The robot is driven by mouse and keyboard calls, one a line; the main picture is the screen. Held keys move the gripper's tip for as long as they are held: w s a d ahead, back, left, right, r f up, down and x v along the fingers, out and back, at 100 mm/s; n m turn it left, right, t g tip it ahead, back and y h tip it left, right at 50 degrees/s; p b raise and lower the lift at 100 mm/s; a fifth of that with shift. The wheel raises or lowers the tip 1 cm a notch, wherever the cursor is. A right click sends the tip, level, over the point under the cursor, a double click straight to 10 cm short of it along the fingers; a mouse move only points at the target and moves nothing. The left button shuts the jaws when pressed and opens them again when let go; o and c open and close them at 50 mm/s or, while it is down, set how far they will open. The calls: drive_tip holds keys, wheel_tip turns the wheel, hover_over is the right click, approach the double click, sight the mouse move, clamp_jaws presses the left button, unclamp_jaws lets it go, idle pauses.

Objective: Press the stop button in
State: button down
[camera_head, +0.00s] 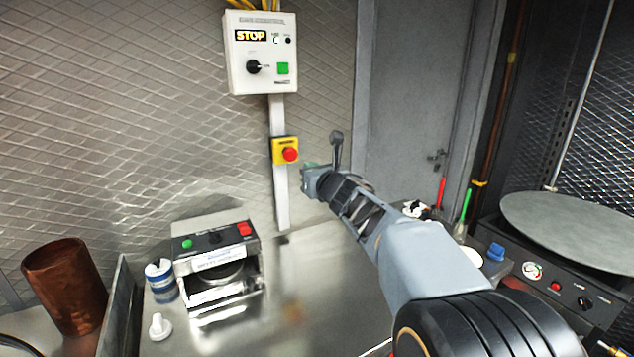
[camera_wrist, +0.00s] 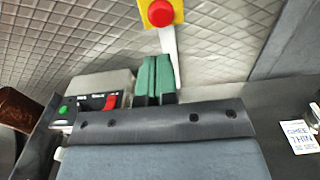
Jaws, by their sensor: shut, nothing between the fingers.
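A red mushroom stop button (camera_head: 290,154) sits on a yellow box (camera_head: 279,143) on the back wall, below a white control box (camera_head: 260,55) with a lit STOP sign. In the wrist view the red button (camera_wrist: 161,13) is at the top centre, above my fingertips. My gripper (camera_head: 309,180) is shut and empty. It is to the lower right of the button in the head view. Its green fingers (camera_wrist: 155,77) are together in the wrist view and show apart from the button. I cannot tell how far the fingertips are from the wall.
A machine (camera_head: 216,255) with green and red buttons stands on the steel counter (camera_head: 320,290). A blue-and-white jar (camera_head: 160,280) and a copper pot (camera_head: 65,285) are at left. A round griddle (camera_head: 570,232) is at right. The counter's middle is clear.

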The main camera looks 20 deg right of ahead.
drive_tip(key=shift+s+d, duration=0.2)
drive_tip(key=shift+s, duration=1.6)
drive_tip(key=s+d+f+m+g+h, duration=0.35)
drive_tip(key=f+m, duration=0.35)
drive_tip(key=m, duration=0.6)
drive_tip(key=s+d+f+m+g+h, duration=0.3)
drive_tip(key=f+m, duration=0.4)
drive_tip(key=m, duration=0.6)
drive_tip(key=s+a+f+m+g+y, duration=0.1)
drive_tip(key=s+a+f+m+g, duration=0.1)
drive_tip(key=s, duration=0.4)
drive_tip(key=s+a+f+m+g+y+p, duration=0.1)
drive_tip(key=s+a+f+m+g+y, duration=0.1)
drive_tip(key=s+a+m, duration=0.3)
drive_tip(key=s+a+f+m+g+y, duration=0.1)
drive_tip(key=s+a+f+m+g, duration=0.2)
drive_tip(key=s+a, duration=0.3)
drive_tip(key=shift+s+a+f+m+g, duration=0.15)
drive_tip(key=shift+s+f+m+g, duration=0.3)
drive_tip(key=shift+m, duration=0.25)
